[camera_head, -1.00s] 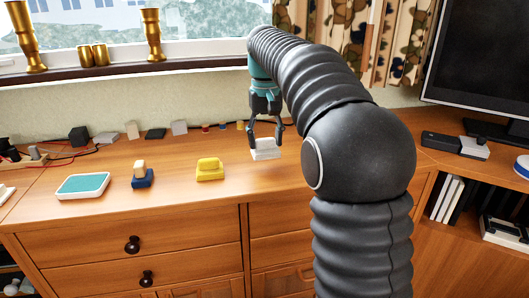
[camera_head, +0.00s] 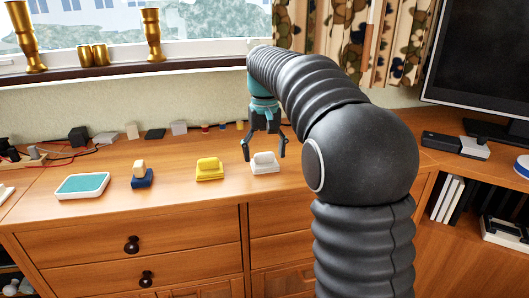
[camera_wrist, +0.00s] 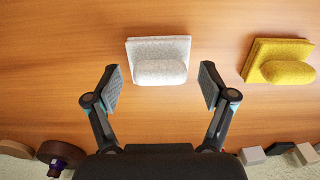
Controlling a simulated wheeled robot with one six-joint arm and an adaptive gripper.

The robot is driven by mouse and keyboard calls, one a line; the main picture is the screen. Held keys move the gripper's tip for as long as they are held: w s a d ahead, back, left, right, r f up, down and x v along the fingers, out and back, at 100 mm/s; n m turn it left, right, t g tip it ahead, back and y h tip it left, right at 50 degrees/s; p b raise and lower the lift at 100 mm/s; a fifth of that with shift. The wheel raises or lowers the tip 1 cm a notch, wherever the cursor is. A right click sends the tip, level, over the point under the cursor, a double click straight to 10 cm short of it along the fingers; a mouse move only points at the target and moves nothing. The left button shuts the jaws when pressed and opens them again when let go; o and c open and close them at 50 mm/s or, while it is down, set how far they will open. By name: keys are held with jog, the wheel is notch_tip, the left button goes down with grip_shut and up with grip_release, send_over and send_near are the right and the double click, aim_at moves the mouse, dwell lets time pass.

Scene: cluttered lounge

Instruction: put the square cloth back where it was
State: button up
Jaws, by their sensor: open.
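A white square cloth (camera_head: 265,168) lies flat on the wooden sideboard, with a rounded white hump on top of it. It also shows in the wrist view (camera_wrist: 150,46), its hump towards my gripper. My gripper (camera_head: 265,157) is open and empty. Its two fingers (camera_wrist: 160,82) stand apart on either side of the white piece in the picture, clear of its sides. A similar yellow piece (camera_head: 209,170), a square with a raised part, lies just left of it; it shows at the right in the wrist view (camera_wrist: 278,63).
A blue piece with a beige block (camera_head: 141,178) and a white-rimmed teal tray (camera_head: 82,186) lie farther left. Small blocks and cables line the wall behind. A monitor (camera_head: 480,65) stands at the right. The sideboard front (camera_head: 190,210) is clear.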

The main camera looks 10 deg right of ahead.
aim_at(265, 154)
jog(key=shift+r, duration=0.15)
notch_tip(265, 154, up, 12)
dwell(0.6)
jog(key=s+f+t, duration=0.2)
jog(key=s+f, duration=0.8)
jog(key=s, duration=0.5)
jog(key=s+f+t, duration=0.3)
jog(key=s+f, duration=0.7)
jog(key=s, duration=0.5)
jog(key=shift+s+t, duration=0.2)
jog(key=shift+t, duration=0.1)
